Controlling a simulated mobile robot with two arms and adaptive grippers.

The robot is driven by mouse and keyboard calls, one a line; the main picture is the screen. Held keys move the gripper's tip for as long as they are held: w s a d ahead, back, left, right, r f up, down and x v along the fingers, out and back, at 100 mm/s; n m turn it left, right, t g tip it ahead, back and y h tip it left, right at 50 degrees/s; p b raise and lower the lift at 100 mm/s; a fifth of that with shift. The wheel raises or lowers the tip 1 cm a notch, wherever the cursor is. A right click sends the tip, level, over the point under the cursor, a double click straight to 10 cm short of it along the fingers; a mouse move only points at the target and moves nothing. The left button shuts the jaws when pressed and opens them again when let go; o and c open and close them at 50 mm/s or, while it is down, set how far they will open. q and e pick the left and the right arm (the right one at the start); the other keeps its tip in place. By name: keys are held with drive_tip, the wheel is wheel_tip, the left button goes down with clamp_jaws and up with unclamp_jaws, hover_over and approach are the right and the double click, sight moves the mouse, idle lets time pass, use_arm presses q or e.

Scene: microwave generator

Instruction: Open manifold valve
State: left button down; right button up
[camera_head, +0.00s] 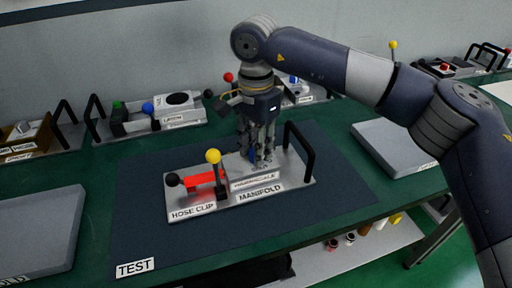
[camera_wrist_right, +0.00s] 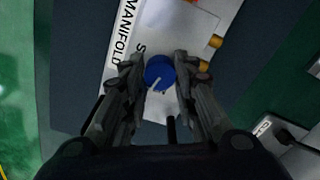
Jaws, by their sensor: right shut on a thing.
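The manifold (camera_head: 290,187) is a metal plate with a black handle, lying on the dark mat on the green bench. It carries the labels MANIFOLD and HOSE CLIP. Its valve is a round blue knob (camera_wrist_right: 159,73) with a pale pointer line, seen from above in the right wrist view. My right gripper (camera_head: 257,160) points down over the plate. In the wrist view its two fingers (camera_wrist_right: 160,80) stand on either side of the blue knob and are closed on it. In the head view the fingers hide most of the knob. My left gripper is out of view.
On the same plate are a red clip part (camera_head: 200,178), a yellow ball lever (camera_head: 213,156) and a black ball (camera_head: 172,179). The plate's black handle (camera_head: 299,148) rises just right of my gripper. Other fixtures (camera_head: 175,108) line the back. Grey blocks (camera_head: 40,232) stand at both sides.

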drive_tip(key=shift+n, duration=1.3)
drive_tip(key=o, duration=1.1)
wheel_tip(320, 180, up, 12)
drive_tip(key=shift+r, duration=0.1)
